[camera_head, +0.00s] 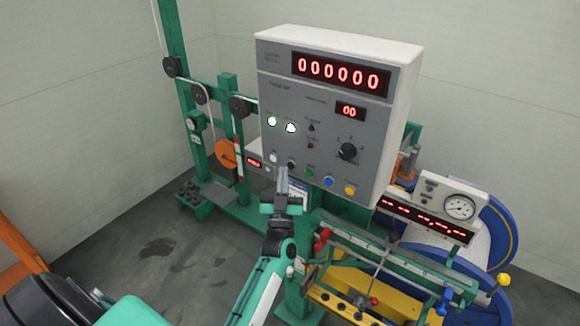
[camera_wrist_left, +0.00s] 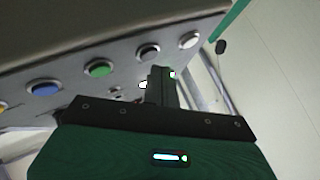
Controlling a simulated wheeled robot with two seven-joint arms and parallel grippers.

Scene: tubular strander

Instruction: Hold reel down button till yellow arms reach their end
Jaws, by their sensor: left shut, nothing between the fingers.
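The grey control box (camera_head: 330,110) carries a bottom row of buttons: a white button (camera_head: 273,158), a black button (camera_head: 291,165), a green button (camera_head: 309,173), a blue button (camera_head: 328,180) and a yellow button (camera_head: 350,189). Their labels are too small to read, so I cannot tell which is reel down. My left gripper (camera_head: 283,174) is shut and empty, its tips just below the black button. In the left wrist view the shut fingers (camera_wrist_left: 160,82) point at the panel near the black button (camera_wrist_left: 148,51); contact is unclear. No yellow arms can be made out clearly. My right gripper is out of view.
The counter display (camera_head: 340,74) reads 000000. A black selector knob (camera_head: 348,151) sits on the panel's right. Below right are a dial gauge (camera_head: 460,207), a ruled rail (camera_head: 390,255) with coloured knobs, and a blue reel (camera_head: 500,235). Open floor (camera_head: 160,245) lies at left.

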